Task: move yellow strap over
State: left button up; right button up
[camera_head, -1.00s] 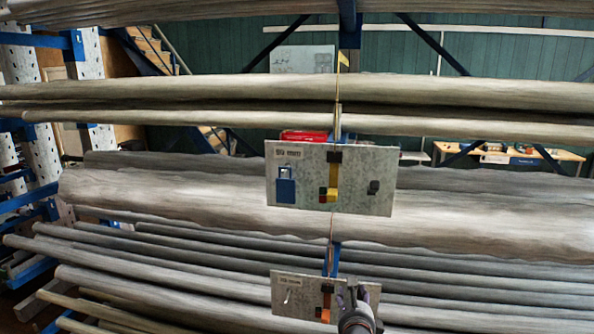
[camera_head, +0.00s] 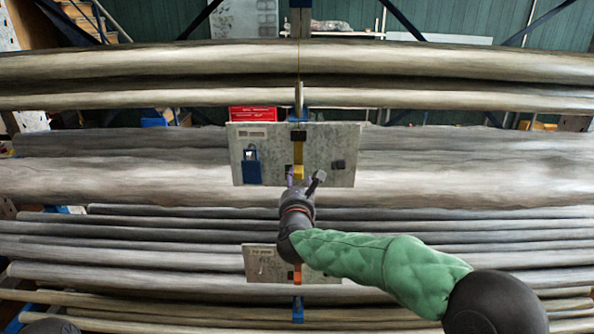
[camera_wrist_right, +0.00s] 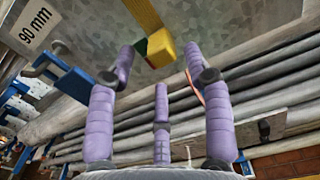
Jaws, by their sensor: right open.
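The yellow strap (camera_head: 299,152) hangs from a dark clip on the upper grey metal plate (camera_head: 216,147). A yellow block (camera_head: 299,172) is at its lower end; the wrist view shows the strap (camera_wrist_right: 142,12) and block (camera_wrist_right: 161,50) close up, with green and red patches beside the block. My right gripper (camera_head: 304,180) is at the plate's lower edge, in front of the block. In the wrist view its purple fingers (camera_wrist_right: 160,68) are spread and empty, with the block beyond and between the two upper fingertips. Contact cannot be told. My left gripper is not in view.
A blue padlock-like piece (camera_head: 251,166) and a small dark block (camera_head: 338,165) sit either side of the strap on the plate. A lower plate (camera_head: 258,262) with an orange strap (camera_head: 297,274) is partly behind my right arm. Long pale poles (camera_head: 450,180) fill the rack behind.

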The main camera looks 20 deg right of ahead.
aim_at(298, 176)
jog(key=shift+p+x, duration=0.65)
jog(key=shift+x, duration=1.7)
jog(key=shift+r, duration=0.1)
grip_shut()
